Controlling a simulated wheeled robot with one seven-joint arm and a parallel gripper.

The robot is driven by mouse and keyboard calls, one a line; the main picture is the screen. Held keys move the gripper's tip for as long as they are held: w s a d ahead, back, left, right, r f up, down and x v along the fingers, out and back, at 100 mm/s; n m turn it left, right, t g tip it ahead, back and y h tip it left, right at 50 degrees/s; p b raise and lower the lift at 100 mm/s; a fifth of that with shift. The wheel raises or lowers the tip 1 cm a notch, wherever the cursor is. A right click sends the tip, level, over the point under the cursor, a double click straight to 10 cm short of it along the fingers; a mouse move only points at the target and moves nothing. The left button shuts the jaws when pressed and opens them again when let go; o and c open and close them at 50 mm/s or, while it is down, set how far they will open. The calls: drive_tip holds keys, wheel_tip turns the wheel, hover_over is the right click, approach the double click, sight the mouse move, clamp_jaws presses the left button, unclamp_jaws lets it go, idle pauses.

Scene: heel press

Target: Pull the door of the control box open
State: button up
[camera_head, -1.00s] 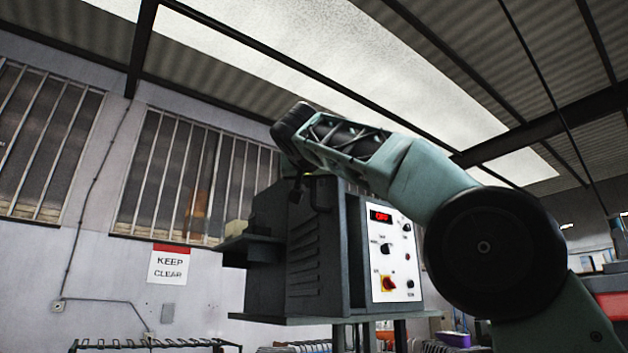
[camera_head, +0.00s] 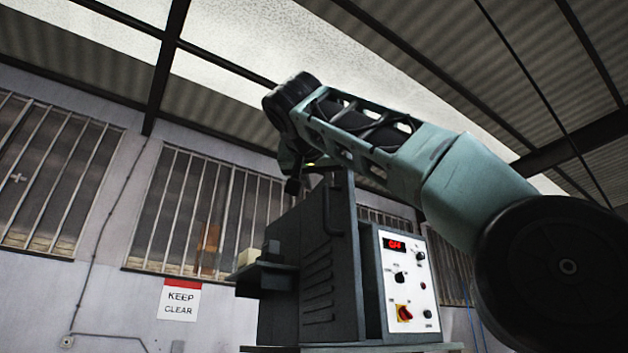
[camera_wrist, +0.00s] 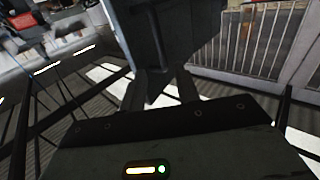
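The control box (camera_head: 372,280) is a dark grey cabinet in the middle of the head view. Its dark door panel (camera_head: 345,268) has a vertical bar handle (camera_head: 335,213) near its upper right edge, and louvres lie to the left. The panel stands higher than the white control face beside it; I cannot tell how far it is ajar. My gripper (camera_wrist: 162,92) is open, its two fingers apart in the wrist view. A dark slab (camera_wrist: 165,45), seemingly the door, reaches down toward the gap between them. Contact is not clear.
The white control face (camera_head: 407,280) shows a red display reading OFF, knobs and a red-yellow switch. A dark shelf (camera_head: 265,278) juts from the box's left side. Barred windows (camera_head: 195,215) and a KEEP CLEAR sign (camera_head: 179,300) are on the wall behind.

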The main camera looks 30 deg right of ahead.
drive_tip(key=v, duration=0.5)
idle(0.5)
drive_tip(key=w+a+f+n+y+b, duration=0.1)
drive_tip(key=w+a+f+n+y, duration=0.3)
drive_tip(key=f, duration=0.3)
drive_tip(key=w+a+f+n+y, duration=0.2)
drive_tip(key=w+a+f+n, duration=0.15)
drive_tip(key=a+f, duration=0.35)
drive_tip(key=s+a+f+n+g+y+b, duration=0.1)
drive_tip(key=a+f+n+g+y, duration=0.15)
drive_tip(key=f, duration=0.95)
drive_tip(key=s+a+f+n+g+y, duration=0.15)
drive_tip(key=a+f+n, duration=0.25)
drive_tip(key=f, duration=0.8)
drive_tip(key=s+d+f+n+g+y+b, duration=0.1)
drive_tip(key=s+f+g, duration=0.2)
drive_tip(key=s+f, duration=0.55)
drive_tip(key=s+d+f+n+g, duration=0.1)
drive_tip(key=s+f+g, duration=0.2)
drive_tip(key=f, duration=1)
drive_tip(key=s+d+f+g, duration=0.2)
drive_tip(key=s+d+f, duration=0.1)
drive_tip(key=s+f, duration=0.4)
drive_tip(key=s+d+f+g, duration=0.2)
drive_tip(key=s+d+f, duration=0.1)
drive_tip(key=s+f, duration=0.4)
drive_tip(key=shift+m+b, duration=0.4)
